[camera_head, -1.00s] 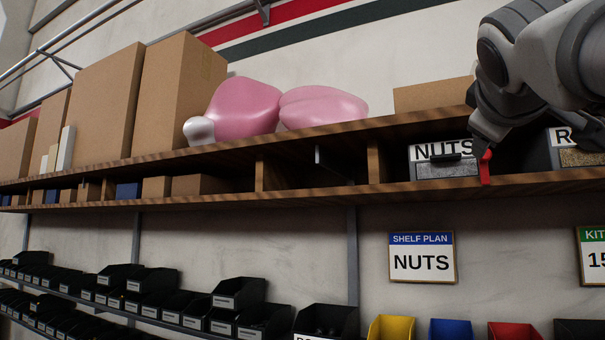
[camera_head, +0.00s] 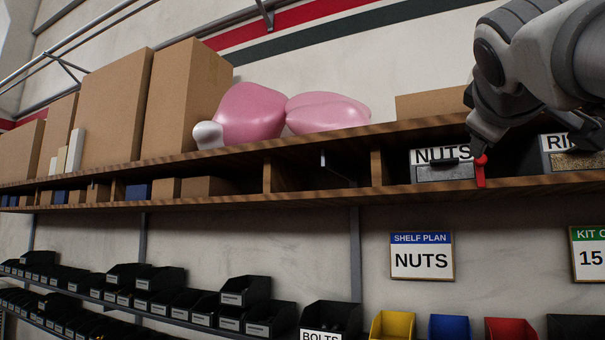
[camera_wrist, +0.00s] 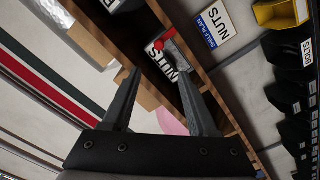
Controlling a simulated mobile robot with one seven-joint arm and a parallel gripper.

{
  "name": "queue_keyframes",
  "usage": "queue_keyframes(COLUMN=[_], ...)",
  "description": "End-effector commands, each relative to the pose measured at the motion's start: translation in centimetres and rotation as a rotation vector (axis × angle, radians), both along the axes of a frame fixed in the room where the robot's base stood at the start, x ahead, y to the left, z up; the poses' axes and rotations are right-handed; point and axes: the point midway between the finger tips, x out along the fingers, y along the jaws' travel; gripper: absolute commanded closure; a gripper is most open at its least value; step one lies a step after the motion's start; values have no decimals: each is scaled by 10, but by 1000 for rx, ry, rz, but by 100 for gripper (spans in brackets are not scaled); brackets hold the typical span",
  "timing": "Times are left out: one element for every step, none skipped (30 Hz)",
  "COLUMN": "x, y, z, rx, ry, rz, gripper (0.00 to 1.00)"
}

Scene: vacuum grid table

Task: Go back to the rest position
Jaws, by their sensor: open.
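My gripper (camera_wrist: 158,75) is open in the wrist view, with its two dark fingers apart and nothing between them. In the head view my arm comes in from the upper right, and the gripper end hangs by the right side of the bin labelled NUTS (camera_head: 430,173). The bin stands in the shelf's lower compartment and also shows just beyond the fingers in the wrist view (camera_wrist: 182,70). A small red piece (camera_head: 481,172) is at the bin's right front; I cannot tell whether the gripper touches it.
The wooden shelf (camera_head: 320,194) runs across the view, with cardboard boxes (camera_head: 185,95) and pink objects (camera_head: 250,112) on top. A second labelled bin (camera_head: 572,155) is right of the arm. Below hang a NUTS sign (camera_head: 421,258) and rows of small bins (camera_head: 245,290).

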Motion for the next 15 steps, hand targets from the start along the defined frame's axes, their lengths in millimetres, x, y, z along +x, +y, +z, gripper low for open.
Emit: queue_keyframes(x=[0,0,0,0,0,0,0,0,0,1,1,3,4,6,10], y=[0,0,0,0,0,0,0,0,0,0,1,3,5,7,12], z=[0,0,0,0,0,0,0,0,-1,-2,-5,-12,-19,-28,-44], rx=[0,0,0,0,0,0,0,0,0,4,10,22,37,55,87], ry=[0,0,0,0,0,0,0,0,1,3,7,16,25,39,60], rz=[0,0,0,0,0,0,0,0,1,1,5,12,18,27,40], gripper=[41,41,41,41,41,41,41,41,41,41,41,41,41,41,41])
